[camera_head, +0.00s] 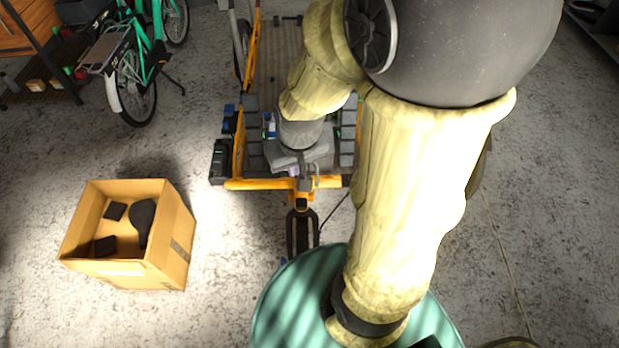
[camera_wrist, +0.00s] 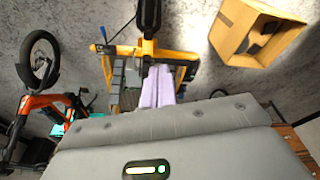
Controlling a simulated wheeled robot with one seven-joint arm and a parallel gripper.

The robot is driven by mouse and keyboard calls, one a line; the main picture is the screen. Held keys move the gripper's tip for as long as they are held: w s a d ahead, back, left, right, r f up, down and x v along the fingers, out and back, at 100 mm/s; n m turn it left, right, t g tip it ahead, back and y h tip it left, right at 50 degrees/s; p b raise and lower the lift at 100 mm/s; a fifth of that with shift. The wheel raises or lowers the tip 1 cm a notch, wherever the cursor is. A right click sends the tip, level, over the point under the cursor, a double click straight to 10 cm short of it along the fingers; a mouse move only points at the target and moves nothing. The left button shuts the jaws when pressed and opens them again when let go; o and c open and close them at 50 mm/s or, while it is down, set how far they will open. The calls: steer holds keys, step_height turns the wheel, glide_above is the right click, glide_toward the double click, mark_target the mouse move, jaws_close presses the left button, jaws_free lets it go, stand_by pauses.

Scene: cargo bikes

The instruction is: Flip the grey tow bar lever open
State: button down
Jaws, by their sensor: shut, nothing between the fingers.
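The yellow-orange tow bar frame (camera_head: 262,184) of the cargo trailer crosses in front of its bed, with a black tow arm (camera_head: 302,232) pointing toward me. The wrist view shows the same frame (camera_wrist: 125,50) and black tow arm (camera_wrist: 149,14). My gripper (camera_wrist: 158,70) has its pale lilac fingers shut together and empty, pointing at the middle of the frame. In the head view my grey gripper body hangs over the bar's centre. The grey lever cannot be made out clearly; my gripper probably covers part of that spot. I cannot tell whether the fingers touch anything.
A cardboard box (camera_head: 175,245) with black items stands on the floor at left. A green bike (camera_head: 140,62) and a wooden rack (camera_head: 25,45) are at upper left. An orange bike (camera_wrist: 40,103) shows in the wrist view. Concrete floor between box and trailer is clear.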

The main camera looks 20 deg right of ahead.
steer(key=w+d+f+m+g+h+b, duration=0.1)
steer(key=w+f+m+h+b, duration=0.1)
steer(key=w+f+b, duration=0.3)
steer(key=w+d+f+m+g+h+b, duration=0.1)
steer(key=w+f+b, duration=0.4)
steer(key=w+f, duration=0.7)
step_height(320, 180, down, 6)
steer(key=shift+d+r+m+h, duration=0.15)
steer(key=shift+r+m+h, duration=0.1)
steer(key=shift+m+h, duration=0.7)
steer(key=shift+s+f, duration=0.1)
steer(key=shift+f, duration=0.05)
steer(key=s+d+f, duration=0.1)
steer(key=d+f, duration=0.7)
steer(key=shift+s+f, duration=0.15)
steer(key=shift+f, duration=0.25)
